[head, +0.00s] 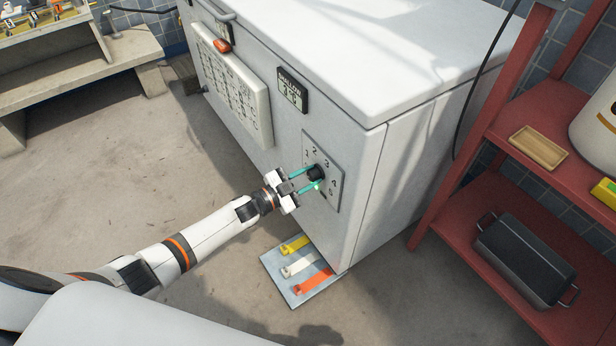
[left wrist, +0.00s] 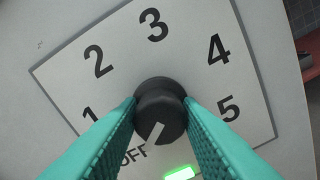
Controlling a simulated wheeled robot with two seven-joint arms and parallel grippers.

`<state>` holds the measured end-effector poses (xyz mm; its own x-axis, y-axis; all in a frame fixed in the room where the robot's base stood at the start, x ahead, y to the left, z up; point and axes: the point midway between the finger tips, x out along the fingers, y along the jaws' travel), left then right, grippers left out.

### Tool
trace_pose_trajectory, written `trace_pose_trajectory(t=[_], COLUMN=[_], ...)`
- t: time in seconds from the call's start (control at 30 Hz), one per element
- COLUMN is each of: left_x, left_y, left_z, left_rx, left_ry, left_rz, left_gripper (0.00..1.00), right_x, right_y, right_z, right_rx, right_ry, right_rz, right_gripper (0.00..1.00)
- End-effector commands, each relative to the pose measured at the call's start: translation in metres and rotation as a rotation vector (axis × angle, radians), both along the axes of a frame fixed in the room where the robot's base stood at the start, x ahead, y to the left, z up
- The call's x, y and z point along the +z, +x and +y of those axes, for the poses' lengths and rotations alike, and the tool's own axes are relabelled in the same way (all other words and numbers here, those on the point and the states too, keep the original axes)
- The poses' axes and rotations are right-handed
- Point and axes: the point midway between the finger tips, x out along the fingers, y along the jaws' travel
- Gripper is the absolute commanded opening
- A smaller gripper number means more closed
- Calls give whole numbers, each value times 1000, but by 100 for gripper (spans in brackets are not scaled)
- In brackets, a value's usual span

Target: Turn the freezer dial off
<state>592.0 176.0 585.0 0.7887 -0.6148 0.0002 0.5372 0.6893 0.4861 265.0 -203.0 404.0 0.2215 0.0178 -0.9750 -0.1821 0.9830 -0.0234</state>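The freezer (head: 262,75) is a white chest with a control plate on its front. The black freezer dial (head: 316,172) sits on that plate, which is marked 1 to 5 and OFF. In the left wrist view, the dial (left wrist: 160,108) has a white pointer line aimed down and slightly left, towards the OFF mark (left wrist: 132,155). My left gripper (head: 311,179) has its teal fingers on both sides of the dial, seemingly touching it. A lit green lamp (left wrist: 180,173) shows below the dial. My right gripper is not in view.
A blue board (head: 299,293) with yellow, white and orange strips lies on the floor below the dial. A red shelf (head: 484,152) with a wooden tray (head: 539,148) and a dark lidded box (head: 525,258) stands at right. Concrete floor is open at left.

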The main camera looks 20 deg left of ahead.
Motion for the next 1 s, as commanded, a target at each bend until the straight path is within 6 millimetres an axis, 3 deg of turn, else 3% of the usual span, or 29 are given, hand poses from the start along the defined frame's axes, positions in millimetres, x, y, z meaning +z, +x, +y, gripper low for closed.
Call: trace_pose_trajectory(t=[0.03, 0.1, 0.47, 1.0], left_x=[0, 0, 0, 0], left_y=[0, 0, -4, -82], left_z=[0, 0, 3, 64], left_rx=[1, 1, 0, 0], left_ry=[0, 0, 1, 2], left_rz=[0, 0, 0, 1], left_gripper=[40, 52, 52, 52], right_x=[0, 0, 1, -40], right_y=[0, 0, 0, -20], right_z=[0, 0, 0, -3], right_rx=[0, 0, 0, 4], right_ry=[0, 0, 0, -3], right_rz=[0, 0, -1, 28], right_gripper=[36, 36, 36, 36])
